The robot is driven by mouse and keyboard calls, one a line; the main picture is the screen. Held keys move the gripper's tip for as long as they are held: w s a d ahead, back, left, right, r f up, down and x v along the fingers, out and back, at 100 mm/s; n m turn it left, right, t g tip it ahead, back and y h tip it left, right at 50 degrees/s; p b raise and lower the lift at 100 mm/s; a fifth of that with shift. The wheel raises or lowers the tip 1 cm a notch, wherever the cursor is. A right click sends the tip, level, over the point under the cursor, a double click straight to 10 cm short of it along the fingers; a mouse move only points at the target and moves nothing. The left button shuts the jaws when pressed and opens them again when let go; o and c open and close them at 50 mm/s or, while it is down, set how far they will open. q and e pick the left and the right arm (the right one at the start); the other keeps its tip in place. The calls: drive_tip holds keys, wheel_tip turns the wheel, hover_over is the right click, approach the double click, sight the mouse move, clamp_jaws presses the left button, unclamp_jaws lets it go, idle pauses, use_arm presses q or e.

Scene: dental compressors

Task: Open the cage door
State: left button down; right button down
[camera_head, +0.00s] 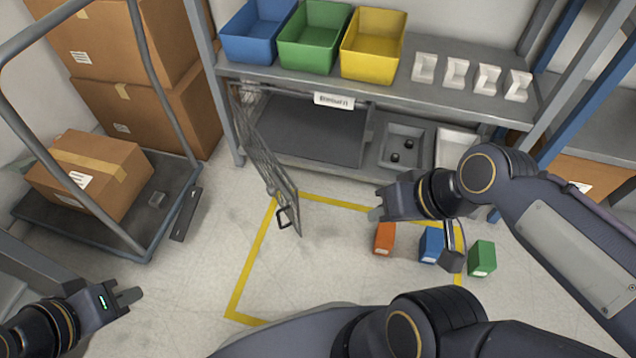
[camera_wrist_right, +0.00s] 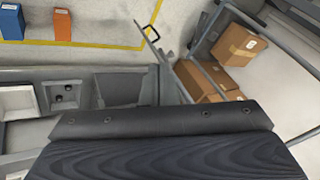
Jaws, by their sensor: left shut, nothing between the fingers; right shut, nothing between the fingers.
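The cage door (camera_head: 266,155) is a grey mesh panel hinged at the left side of the lower shelf compartment. It stands swung out from the shelf into the room, leaving the compartment front uncovered. Its dark loop handle (camera_head: 287,217) is at the free edge. The right wrist view shows the door edge-on (camera_wrist_right: 160,55) and its handle (camera_wrist_right: 152,33). My right gripper (camera_head: 376,207) is shut and empty, to the right of the door and apart from it. My left gripper (camera_head: 137,294) is shut and empty at the lower left, far from the door.
Orange (camera_head: 384,238), blue (camera_head: 431,244) and green (camera_head: 482,258) boxes stand on the floor below my right arm. A cart (camera_head: 130,243) with a carton (camera_head: 92,178) stands left. Bins line the shelf (camera_head: 390,92). Floor inside the yellow outline (camera_head: 252,262) is mostly clear.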

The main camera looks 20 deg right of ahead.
drive_tip(key=w+d+f+g+y+p, duration=0.1)
drive_tip(key=w+f+g+y, duration=0.2)
drive_tip(key=w, duration=0.5)
drive_tip(key=w+d+f+g+y+p, duration=0.1)
drive_tip(key=w+d+f+y, duration=0.1)
drive_tip(key=w+f+y, duration=0.4)
drive_tip(key=w+d+f+m+t+y, duration=0.1)
drive_tip(key=w+d+f+m+t, duration=0.15)
drive_tip(key=f, duration=0.35)
drive_tip(key=w+d+f+m+t, duration=0.1)
drive_tip(key=w+f+t, duration=0.2)
drive_tip(key=f, duration=0.3)
drive_tip(key=w+d+f+m+t+y, duration=0.1)
drive_tip(key=w+f+t, duration=0.15)
drive_tip(key=f, duration=0.45)
drive_tip(key=s+a+b+x, duration=0.1)
drive_tip(key=s+b+x, duration=0.1)
drive_tip(key=x, duration=1)
drive_tip(key=shift+a+r+t, duration=0.35)
drive_tip(key=shift+a+t, duration=0.05)
drive_tip(key=shift+s, duration=0.1)
